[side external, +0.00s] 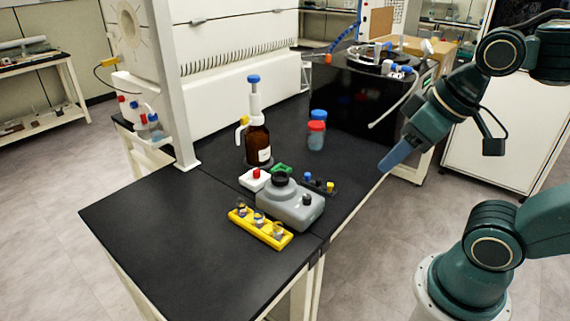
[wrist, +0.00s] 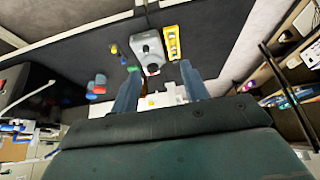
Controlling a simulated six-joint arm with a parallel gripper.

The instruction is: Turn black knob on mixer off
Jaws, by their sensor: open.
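The mixer (side external: 291,209) is a grey box on the black bench, with a dark round cup on top at its back. Its small black knob (side external: 307,198) is on the right part of its face. The mixer also shows in the wrist view (wrist: 148,44), upper middle. My gripper (side external: 388,165) hangs in the air beyond the bench's right edge, to the right of the mixer and apart from it. In the wrist view its two blue fingers (wrist: 160,92) are spread wide with nothing held. Which way the knob is set is too small to tell.
A yellow rack (side external: 262,228) with small vials lies in front of the mixer. A white box with a red button (side external: 254,179), a dark rack (side external: 320,184) and a brown bottle (side external: 258,143) stand close by. Red- and blue-lidded jars (side external: 316,134) are behind. The bench's left front is clear.

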